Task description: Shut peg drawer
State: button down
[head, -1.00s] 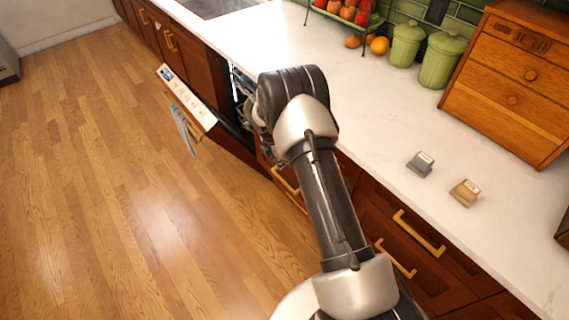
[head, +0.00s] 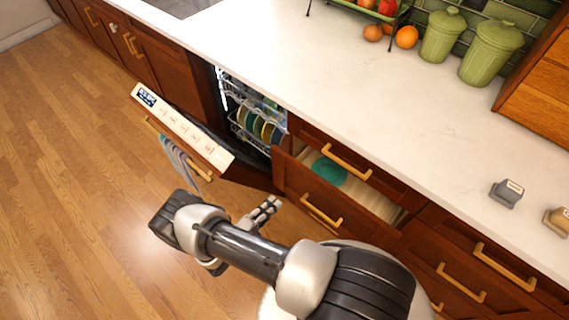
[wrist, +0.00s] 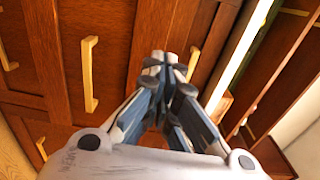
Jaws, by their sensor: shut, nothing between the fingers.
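The peg drawer (head: 296,180) is pulled partly out beneath the counter, just right of the dishwasher. It has a dark wood front and a brass-coloured bar handle (head: 322,213). A teal round dish (head: 328,171) lies inside at its left end, and the pale floor of the drawer shows to the right. My gripper (head: 268,208) is in front of the drawer's left part, lower than the counter. In the wrist view my gripper (wrist: 165,60) has its fingers together and empty, before dark wood fronts. A bar handle (wrist: 193,62) shows just beyond the fingertips; contact cannot be told.
The dishwasher door (head: 185,130) hangs partly open left of the drawer, with a cloth on its handle. Racks with plates (head: 255,125) show inside. Closed drawers (head: 480,265) are to the right. The floor (head: 80,200) at left is clear.

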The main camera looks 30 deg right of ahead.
aim_at(304, 172)
jog(key=b+x, duration=0.1)
jog(key=x, duration=0.6)
jog(key=b+x, duration=0.1)
jog(key=x, duration=0.5)
jog(key=shift+w+d+r, duration=0.2)
jog(key=shift+w+d, duration=0.1)
jog(key=shift+d, duration=0.05)
